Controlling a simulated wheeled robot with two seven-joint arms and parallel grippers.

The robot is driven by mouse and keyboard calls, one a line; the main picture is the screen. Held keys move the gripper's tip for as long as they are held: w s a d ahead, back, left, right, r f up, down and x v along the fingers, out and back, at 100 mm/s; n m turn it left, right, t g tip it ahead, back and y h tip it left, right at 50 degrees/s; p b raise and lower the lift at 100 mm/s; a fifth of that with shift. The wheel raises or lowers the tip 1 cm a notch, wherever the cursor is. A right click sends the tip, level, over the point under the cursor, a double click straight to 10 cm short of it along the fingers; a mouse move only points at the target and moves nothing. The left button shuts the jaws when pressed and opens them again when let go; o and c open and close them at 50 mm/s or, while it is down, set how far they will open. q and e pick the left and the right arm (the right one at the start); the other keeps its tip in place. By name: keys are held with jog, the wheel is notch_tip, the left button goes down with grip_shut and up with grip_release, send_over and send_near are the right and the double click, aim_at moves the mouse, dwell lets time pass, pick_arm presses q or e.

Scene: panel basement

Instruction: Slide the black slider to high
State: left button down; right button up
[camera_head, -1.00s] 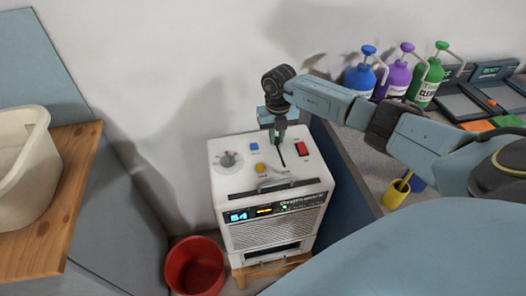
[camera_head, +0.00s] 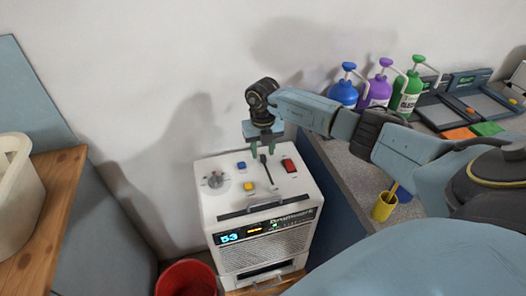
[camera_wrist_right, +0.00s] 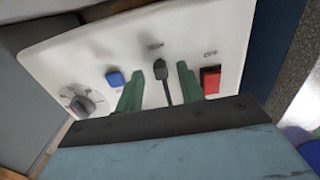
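The black slider (camera_wrist_right: 160,71) stands at the far end of its dark slot on the white machine's (camera_head: 217,204) top panel. It also shows in the head view (camera_head: 264,159). My right gripper (camera_head: 263,151) is above the panel. Its two green fingers are spread, one on each side of the slider knob, as the right wrist view (camera_wrist_right: 160,74) shows. Gaps show between the knob and both fingers, so it is not gripped. A small label beyond the slider is too small to read. My left gripper is not in view.
The panel also carries a grey dial (camera_head: 216,180), a blue button (camera_head: 241,165), a yellow button (camera_head: 250,186) and a red switch (camera_head: 289,165). A handle (camera_head: 265,205) runs along the front.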

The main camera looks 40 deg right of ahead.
aim_at(263, 155)
notch_tip(263, 155, up, 12)
jog(key=shift+p, duration=0.4)
dwell(0.4)
